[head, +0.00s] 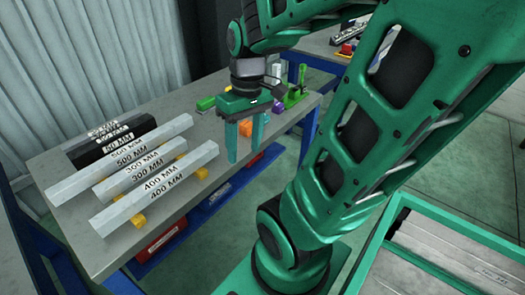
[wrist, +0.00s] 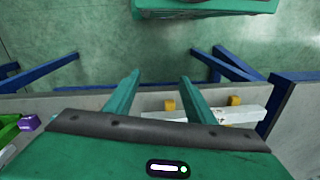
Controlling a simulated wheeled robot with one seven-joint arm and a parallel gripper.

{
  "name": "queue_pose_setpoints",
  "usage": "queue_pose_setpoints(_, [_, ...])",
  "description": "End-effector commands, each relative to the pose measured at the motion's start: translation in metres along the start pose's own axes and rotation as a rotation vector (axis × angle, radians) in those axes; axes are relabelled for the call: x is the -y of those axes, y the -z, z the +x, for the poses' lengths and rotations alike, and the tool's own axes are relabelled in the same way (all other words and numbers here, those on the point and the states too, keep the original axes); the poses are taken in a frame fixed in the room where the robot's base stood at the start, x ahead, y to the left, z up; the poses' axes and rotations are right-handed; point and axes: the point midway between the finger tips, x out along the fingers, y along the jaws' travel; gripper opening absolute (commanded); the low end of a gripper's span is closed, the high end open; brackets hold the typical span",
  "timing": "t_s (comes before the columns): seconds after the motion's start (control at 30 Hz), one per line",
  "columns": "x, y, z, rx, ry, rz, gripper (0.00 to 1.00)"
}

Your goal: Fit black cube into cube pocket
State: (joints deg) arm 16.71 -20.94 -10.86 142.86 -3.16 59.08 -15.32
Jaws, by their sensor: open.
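My gripper (head: 245,152) hangs open and empty above the right part of the grey workbench (head: 80,228) in the head view. Its two green fingers point down, apart; they also show in the wrist view (wrist: 160,77), with bench edge and floor beyond them. I cannot pick out a black cube or a cube pocket for certain. An orange block (head: 246,128) shows partly between the fingers.
Grey bars marked in millimetres (head: 140,185) lie on yellow supports (head: 201,172) on the bench's left. Green and purple items (head: 292,97) stand at its right end, partly behind my gripper. Red bins (head: 160,242) sit below. Bare bench lies at the front left.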

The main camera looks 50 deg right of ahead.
Motion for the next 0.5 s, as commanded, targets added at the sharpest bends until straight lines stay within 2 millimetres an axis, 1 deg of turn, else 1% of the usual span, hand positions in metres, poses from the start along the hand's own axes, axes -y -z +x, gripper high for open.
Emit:
queue_pose_setpoints(0.03, [-0.005, -0.013, -0.002, -0.007, -0.022, 0.088, 0.5])
queue_pose_setpoints(0.1, [-0.013, -0.029, -0.002, -0.01, -0.048, 0.21, 0.5])
queue_pose_setpoints(0.2, [-0.021, -0.044, -0.003, -0.015, -0.073, 0.33, 0.5])
queue_pose_setpoints(0.3, [-0.024, -0.052, -0.002, -0.017, -0.084, 0.391, 0.5])
queue_pose_setpoints(0.5, [-0.025, -0.053, -0.002, -0.017, -0.087, 0.405, 0.5])
